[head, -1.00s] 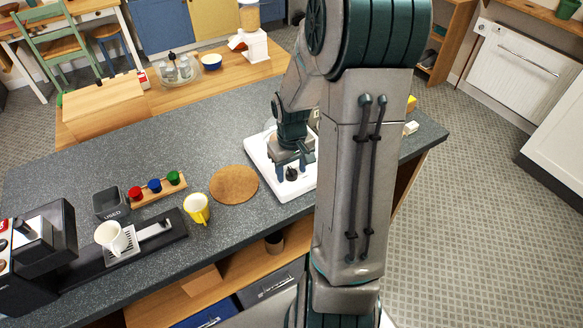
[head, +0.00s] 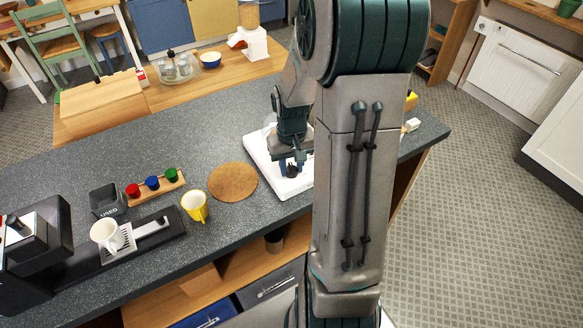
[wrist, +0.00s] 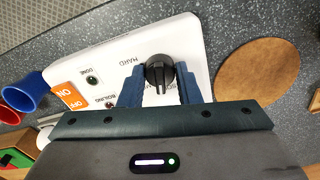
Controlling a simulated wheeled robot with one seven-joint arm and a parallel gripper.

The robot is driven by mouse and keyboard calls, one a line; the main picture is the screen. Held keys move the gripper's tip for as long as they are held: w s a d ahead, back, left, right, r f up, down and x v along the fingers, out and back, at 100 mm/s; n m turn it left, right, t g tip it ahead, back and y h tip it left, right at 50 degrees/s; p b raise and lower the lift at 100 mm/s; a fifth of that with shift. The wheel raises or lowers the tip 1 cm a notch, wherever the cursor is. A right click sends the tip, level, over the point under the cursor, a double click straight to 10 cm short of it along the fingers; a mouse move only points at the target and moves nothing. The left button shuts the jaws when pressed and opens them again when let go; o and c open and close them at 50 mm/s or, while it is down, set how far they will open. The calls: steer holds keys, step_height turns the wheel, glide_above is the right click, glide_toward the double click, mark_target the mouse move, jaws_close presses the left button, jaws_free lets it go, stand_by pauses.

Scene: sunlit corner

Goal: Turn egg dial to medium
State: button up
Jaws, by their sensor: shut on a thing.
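The egg dial (wrist: 160,71) is a black round knob with a raised grip on a white appliance (wrist: 100,45). In the wrist view my gripper (wrist: 159,85) has one finger on each side of the dial and is shut on it. The panel carries the label HARD, an orange ON/OFF switch (wrist: 69,98) and the words DONE and BOILING. The other dial labels are hidden or unreadable. In the head view the white appliance (head: 257,160) stands on the dark counter, with my gripper (head: 291,169) down at its front.
A round cork mat (head: 232,182) lies left of the appliance. My arm hides the counter's right part.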

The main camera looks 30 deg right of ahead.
mark_target(291, 166)
steer(key=m+b, duration=0.2)
steer(key=m, duration=0.2)
steer(key=shift+f+m, duration=0.1)
steer(key=shift+m, duration=0.2)
steer(key=shift+m+b, duration=0.7)
steer(key=shift+m, duration=1.6)
steer(key=o, duration=1)
steer(key=shift+c, duration=0.2)
step_height(291, 166, up, 14)
